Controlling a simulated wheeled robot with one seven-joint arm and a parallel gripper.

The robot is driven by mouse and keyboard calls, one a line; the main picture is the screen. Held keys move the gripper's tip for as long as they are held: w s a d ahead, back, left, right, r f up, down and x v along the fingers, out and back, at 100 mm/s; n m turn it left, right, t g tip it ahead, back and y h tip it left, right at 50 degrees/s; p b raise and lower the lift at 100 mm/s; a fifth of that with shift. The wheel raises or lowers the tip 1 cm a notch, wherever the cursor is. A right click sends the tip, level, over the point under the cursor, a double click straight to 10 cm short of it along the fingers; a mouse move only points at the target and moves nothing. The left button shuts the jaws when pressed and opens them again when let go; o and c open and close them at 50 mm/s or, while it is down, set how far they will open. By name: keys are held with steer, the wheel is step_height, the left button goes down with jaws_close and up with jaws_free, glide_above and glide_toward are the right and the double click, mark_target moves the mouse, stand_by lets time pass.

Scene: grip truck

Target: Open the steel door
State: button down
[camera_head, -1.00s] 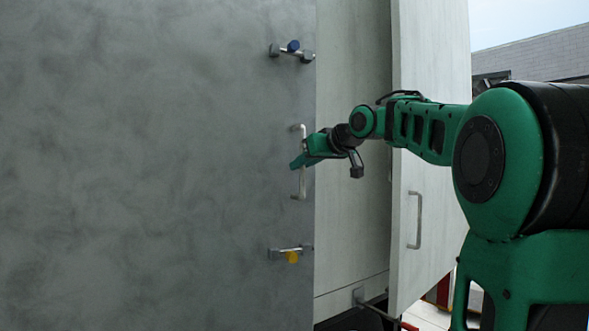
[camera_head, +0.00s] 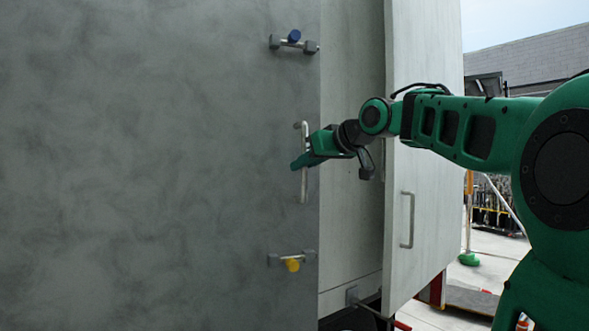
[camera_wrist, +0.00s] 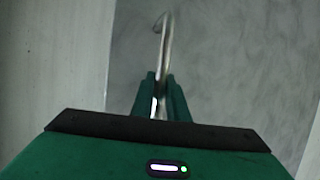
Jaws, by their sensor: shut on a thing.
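The steel door (camera_head: 150,170) is a large grey mottled panel that fills the left half of the head view. Its vertical bar handle (camera_head: 304,190) sits near the door's right edge. My gripper (camera_head: 303,162) is shut on the handle around its middle. In the wrist view, the handle (camera_wrist: 166,42) runs up from between the green fingers (camera_wrist: 160,98) and hooks over at its top end.
A latch with a blue knob (camera_head: 294,36) is above the handle, and one with a yellow knob (camera_head: 292,265) is below. A pale door with its own handle (camera_head: 407,219) stands out at the right. Open paved ground (camera_head: 480,272) lies beyond it.

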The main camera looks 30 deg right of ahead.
steer(key=shift+a, duration=0.15)
steer(key=s+a, duration=0.2)
steer(key=s, duration=0.4)
stand_by(0.5)
steer(key=shift+s+a, duration=0.15)
steer(key=s+a, duration=0.2)
steer(key=s, duration=0.4)
steer(key=shift+a, duration=0.35)
stand_by(0.3)
steer(key=s+a, duration=0.3)
steer(key=s, duration=0.2)
steer(key=shift+s, duration=0.3)
steer(key=shift+a, duration=0.1)
